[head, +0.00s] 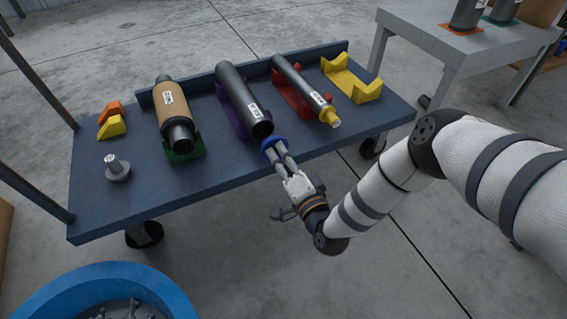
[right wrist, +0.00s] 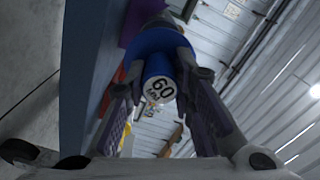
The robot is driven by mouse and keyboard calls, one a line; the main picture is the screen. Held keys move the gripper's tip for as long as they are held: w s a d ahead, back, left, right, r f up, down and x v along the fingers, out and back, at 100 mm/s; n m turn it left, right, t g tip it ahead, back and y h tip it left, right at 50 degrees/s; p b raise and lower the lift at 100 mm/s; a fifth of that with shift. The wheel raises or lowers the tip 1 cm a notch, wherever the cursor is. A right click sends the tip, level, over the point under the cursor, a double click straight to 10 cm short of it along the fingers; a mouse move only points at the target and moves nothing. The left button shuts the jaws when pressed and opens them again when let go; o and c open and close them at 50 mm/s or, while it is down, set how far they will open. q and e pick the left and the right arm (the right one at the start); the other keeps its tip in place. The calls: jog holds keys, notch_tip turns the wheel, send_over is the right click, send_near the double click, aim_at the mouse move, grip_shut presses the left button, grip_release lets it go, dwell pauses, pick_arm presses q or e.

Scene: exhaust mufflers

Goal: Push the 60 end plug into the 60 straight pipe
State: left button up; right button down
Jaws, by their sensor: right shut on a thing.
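The blue 60 end plug (head: 272,144) is held in my right gripper (head: 280,157), just in front of the near open end of a dark pipe (head: 240,95). This pipe lies in a purple cradle (head: 228,107) and carries a white label, too small to read. Plug and pipe end look nearly lined up; I cannot tell whether they touch. My left gripper is out of view.
A brown-wrapped muffler (head: 170,105) in a green cradle lies left of the pipe. A thinner pipe with a yellow end (head: 305,85) lies right in a red cradle. A yellow cradle (head: 350,80) is empty. A metal plug (head: 117,168) stands at the cart's left.

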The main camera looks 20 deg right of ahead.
aim_at(274, 147)
jog(key=w+b, duration=0.2)
jog(key=w, duration=0.1)
jog(key=shift+w+a, duration=0.1)
jog(key=shift+w, duration=0.45)
dwell(1.1)
jog(key=shift+w+b, duration=1.05)
jog(key=shift+w, duration=0.45)
jog(key=c, duration=1.3)
grip_release()
jog(key=shift+s, duration=0.1)
